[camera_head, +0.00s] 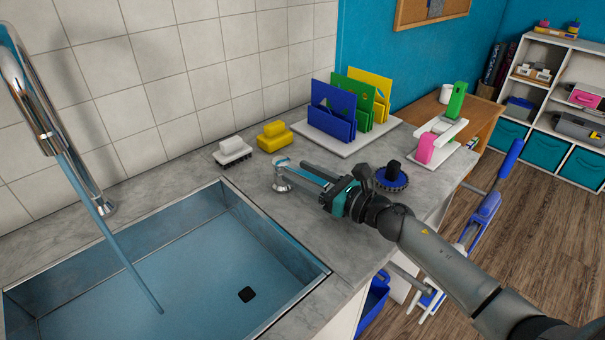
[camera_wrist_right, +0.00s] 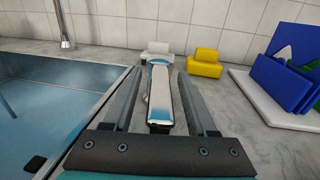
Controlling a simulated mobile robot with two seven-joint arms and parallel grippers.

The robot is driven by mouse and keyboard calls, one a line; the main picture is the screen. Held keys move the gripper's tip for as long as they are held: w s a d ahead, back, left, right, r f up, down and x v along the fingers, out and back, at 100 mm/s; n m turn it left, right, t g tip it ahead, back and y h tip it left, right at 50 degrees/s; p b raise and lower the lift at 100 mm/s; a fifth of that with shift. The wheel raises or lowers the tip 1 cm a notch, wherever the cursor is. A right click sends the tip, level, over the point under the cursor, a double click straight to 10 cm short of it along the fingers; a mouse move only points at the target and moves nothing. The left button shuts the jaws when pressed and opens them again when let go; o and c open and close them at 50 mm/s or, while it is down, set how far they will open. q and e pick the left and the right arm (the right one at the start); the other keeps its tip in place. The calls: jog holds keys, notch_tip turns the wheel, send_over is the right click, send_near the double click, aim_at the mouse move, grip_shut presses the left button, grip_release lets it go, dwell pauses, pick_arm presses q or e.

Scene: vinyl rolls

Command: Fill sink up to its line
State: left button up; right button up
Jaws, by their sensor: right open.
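The sink (camera_head: 18,302) is a metal basin set in the grey counter, with a bluish interior; I cannot make out a fill line. A thin blue water stream (camera_head: 125,262) runs from the tall chrome faucet (camera_head: 30,90) down into it. A dark square drain (camera_head: 247,294) shows at the bottom. The chrome and white tap lever (camera_head: 281,185) stands on the counter right of the sink. My right gripper (camera_head: 303,172) is open, its fingers on both sides of the lever, which lies between them in the right wrist view (camera_wrist_right: 160,105). My left gripper is not in view.
A white brush (camera_head: 232,151) and a yellow brush (camera_head: 274,137) stand behind the lever. A blue round brush (camera_head: 391,178) sits right of the gripper. A white board (camera_head: 310,134) carries blue, green and yellow boards. Shelves stand at the far right.

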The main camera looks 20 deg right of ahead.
jog(key=shift+c, duration=0.4)
grip_shut()
dwell(1.1)
